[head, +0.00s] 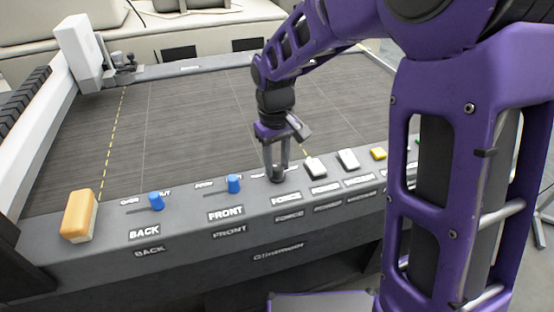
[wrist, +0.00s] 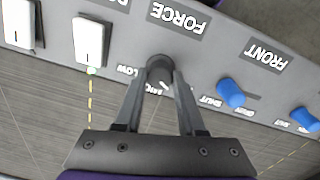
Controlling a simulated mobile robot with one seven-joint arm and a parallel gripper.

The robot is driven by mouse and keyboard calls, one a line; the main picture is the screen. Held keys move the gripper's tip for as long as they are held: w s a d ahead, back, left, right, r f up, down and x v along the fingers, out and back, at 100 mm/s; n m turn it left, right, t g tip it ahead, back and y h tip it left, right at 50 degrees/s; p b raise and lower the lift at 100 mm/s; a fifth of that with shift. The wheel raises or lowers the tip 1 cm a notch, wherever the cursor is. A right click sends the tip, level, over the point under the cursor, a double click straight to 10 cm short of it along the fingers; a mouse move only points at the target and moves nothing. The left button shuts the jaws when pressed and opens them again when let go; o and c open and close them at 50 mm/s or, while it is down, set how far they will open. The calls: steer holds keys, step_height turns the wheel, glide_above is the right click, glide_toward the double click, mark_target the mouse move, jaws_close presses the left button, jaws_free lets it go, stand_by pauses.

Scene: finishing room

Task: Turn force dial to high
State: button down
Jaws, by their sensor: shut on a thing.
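The force dial (wrist: 160,68) is a dark round knob with a light pointer mark, set on the grey front panel near the FORCE label (wrist: 178,17). In the head view the dial (head: 277,177) is at my gripper's tips. My gripper (head: 277,170) points down at the panel, its two fingers on either side of the dial. The wrist view shows my gripper (wrist: 161,80) shut on the dial. A LOW mark shows to the dial's left in the wrist view; the lettering between the fingers is partly hidden.
Blue FRONT knob (head: 233,184) and blue BACK knob (head: 156,201) sit left of the dial in the head view. An orange block (head: 79,216) stands at the panel's left end. White switches (head: 315,168) and a yellow button (head: 378,153) lie to the right. The dark bed (head: 190,120) behind is clear.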

mark_target(276, 167)
stand_by(0.4)
steer(key=c, duration=0.5)
jaws_free()
steer(key=shift+r, duration=0.1)
step_height(276, 167, up, 17)
steer(key=p, duration=0.2)
steer(key=shift+s+a+r, duration=0.15)
